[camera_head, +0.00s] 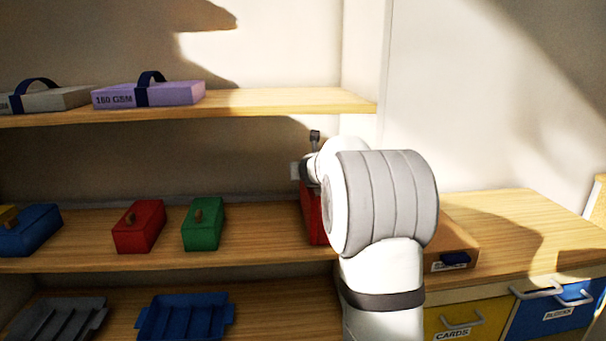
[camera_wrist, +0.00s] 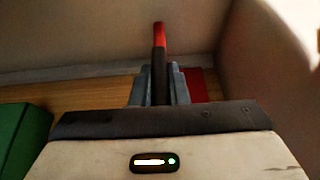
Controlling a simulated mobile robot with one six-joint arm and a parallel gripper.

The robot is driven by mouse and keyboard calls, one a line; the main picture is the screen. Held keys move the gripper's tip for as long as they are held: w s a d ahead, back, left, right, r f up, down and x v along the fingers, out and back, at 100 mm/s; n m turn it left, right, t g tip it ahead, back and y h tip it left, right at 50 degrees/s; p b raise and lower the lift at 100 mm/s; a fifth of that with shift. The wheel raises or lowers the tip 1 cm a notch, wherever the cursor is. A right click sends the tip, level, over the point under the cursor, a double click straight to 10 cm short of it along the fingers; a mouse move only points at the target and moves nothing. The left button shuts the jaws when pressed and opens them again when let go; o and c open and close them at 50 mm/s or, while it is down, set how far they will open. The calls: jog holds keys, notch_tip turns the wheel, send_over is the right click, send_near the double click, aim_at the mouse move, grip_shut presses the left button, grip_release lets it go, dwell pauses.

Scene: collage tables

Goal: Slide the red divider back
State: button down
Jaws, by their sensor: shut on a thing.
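In the wrist view a thin upright piece, seen edge-on, has a red top (camera_wrist: 159,36) and a dark lower part; it appears to be the red divider. My gripper (camera_wrist: 159,88) is shut on it, with grey fingers on both sides. A red surface (camera_wrist: 199,86) shows just right of the fingers. In the head view a red surface (camera_head: 315,215) stands on the middle shelf, mostly hidden behind my arm.
A green box (camera_head: 203,226) and a red box (camera_head: 139,228) stand to the left on the middle shelf (camera_head: 270,255); the green box also shows in the wrist view (camera_wrist: 22,140). The upper shelf (camera_head: 290,100) is above. A pale wall rises to the right.

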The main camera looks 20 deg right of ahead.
jog(key=c, duration=1.4)
grip_release()
jog(key=shift+w, duration=0.1)
jog(key=shift+r, duration=0.1)
jog(key=v, duration=0.7)
jog(key=shift+s+a+p, duration=0.1)
jog(key=shift+s+p, duration=0.15)
jog(key=shift+p, duration=0.05)
jog(key=shift+s+a, duration=0.1)
